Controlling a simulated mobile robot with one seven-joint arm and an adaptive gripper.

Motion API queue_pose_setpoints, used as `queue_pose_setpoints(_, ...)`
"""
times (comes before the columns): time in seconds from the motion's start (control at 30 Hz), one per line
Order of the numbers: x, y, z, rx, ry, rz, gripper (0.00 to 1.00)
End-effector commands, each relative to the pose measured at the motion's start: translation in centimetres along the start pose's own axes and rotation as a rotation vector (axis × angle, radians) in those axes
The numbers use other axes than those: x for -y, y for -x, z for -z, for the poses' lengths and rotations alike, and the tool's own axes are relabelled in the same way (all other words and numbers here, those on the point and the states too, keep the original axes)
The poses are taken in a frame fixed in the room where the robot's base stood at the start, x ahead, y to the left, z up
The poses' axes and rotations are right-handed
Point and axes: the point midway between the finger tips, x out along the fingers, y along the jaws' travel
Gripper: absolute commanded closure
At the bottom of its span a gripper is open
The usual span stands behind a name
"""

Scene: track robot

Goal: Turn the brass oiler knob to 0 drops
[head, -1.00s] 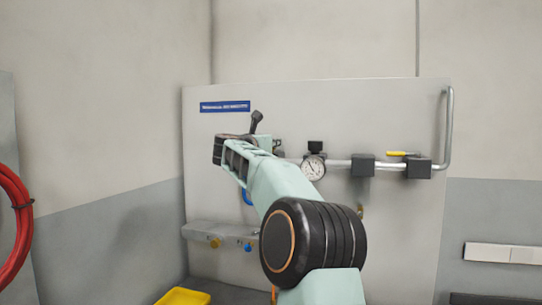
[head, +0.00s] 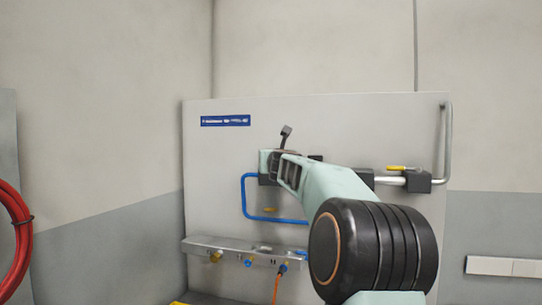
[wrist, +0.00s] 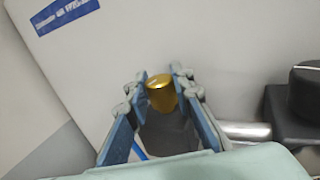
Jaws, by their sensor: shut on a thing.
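The brass oiler knob (wrist: 161,97) shows in the wrist view as a golden cap, between the fingertips of my gripper (wrist: 160,80). The two blue-grey fingers are closed on its sides. Any drop scale or mark on the knob cannot be read. In the head view my arm and wrist hide the knob, and the fingers cannot be made out there.
A black knob on a dark block (wrist: 298,110) and a metal pipe (wrist: 247,131) lie right of the fingers. In the head view, a blue pipe (head: 243,197), a yellow-handled valve (head: 400,168) and a ledge with fittings (head: 205,246) are on the panel (head: 380,125).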

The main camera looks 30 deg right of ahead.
Motion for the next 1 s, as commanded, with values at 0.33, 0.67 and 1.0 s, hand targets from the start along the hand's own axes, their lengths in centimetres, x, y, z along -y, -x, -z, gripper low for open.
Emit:
queue_pose_setpoints(0.33, 0.24, -0.01, -0.11, -0.001, -0.002, -0.069, 1.00)
queue_pose_setpoints(0.67, 0.05, 0.00, -0.26, 0.001, 0.001, -0.151, 1.00)
queue_pose_setpoints(1.0, 0.06, -0.02, -0.31, 0.000, -0.001, -0.252, 1.00)
